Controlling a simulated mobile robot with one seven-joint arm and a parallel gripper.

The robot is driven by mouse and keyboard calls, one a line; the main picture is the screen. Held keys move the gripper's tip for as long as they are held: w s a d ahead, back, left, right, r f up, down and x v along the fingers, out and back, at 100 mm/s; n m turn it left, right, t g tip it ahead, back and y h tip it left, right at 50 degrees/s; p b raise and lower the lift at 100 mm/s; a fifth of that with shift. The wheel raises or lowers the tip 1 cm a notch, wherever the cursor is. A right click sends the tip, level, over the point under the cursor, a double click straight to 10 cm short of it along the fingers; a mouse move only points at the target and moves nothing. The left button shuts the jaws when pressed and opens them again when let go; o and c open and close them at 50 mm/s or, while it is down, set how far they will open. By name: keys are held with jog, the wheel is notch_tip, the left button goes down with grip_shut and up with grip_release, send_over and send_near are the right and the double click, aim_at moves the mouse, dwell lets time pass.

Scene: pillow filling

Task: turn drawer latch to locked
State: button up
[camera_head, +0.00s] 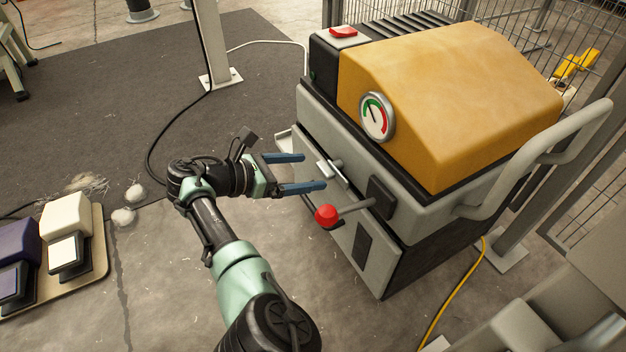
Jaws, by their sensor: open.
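The machine (450,95) has a yellow hood over a grey and dark body. On its grey front is a small silver latch-like fitting (336,171) with a short crossbar. Below it to the right, a grey lever with a red knob (326,214) sticks out from a dark plate (381,197). I cannot tell for sure which of these is the drawer latch, or whether it is locked. My gripper (314,171) is open, its two blue fingers spread and pointing at the silver fitting. The fingers look empty and close to it; contact cannot be told.
A round gauge (377,117) and a red button (343,31) are on the machine. A curved grey handrail (545,160) is at its right. Pedals (68,235) stand on a board at the left, near white fluff (123,216). A yellow cable (455,290) crosses the floor.

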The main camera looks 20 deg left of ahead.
aim_at(335, 173)
jog(key=shift+b+x, duration=0.65)
jog(key=shift+x, duration=0.7)
jog(key=c, duration=1.4)
